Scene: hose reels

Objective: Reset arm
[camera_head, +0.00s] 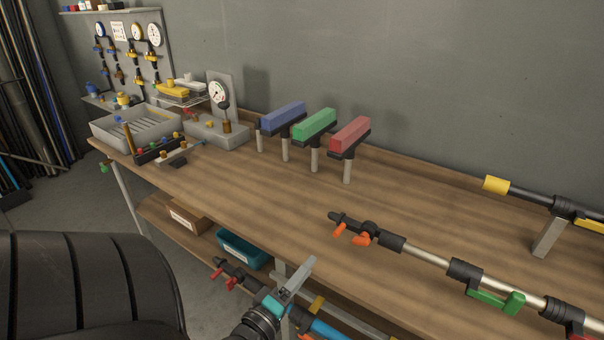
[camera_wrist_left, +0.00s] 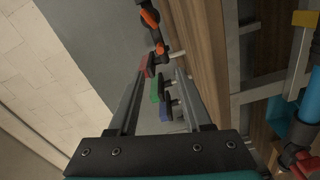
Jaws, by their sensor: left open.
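My left gripper (camera_head: 298,276) is in front of the workbench's front edge, in the lower middle of the head view, with grey fingers and a teal band behind them. In the left wrist view its two long fingers (camera_wrist_left: 160,76) stand apart with nothing gripped between them. The blue block (camera_head: 284,116), green block (camera_head: 315,124) and red block (camera_head: 350,134) sit on posts at the back of the bench. They show between the fingers in the left wrist view, well beyond them. My right gripper is in neither view.
The wooden workbench (camera_head: 240,185) has free room in its middle. A pole with orange and green levers (camera_head: 428,252) lies across its right part. A grey tray (camera_head: 125,138) and gauges stand at the far left. A teal bin (camera_head: 243,250) sits on the lower shelf.

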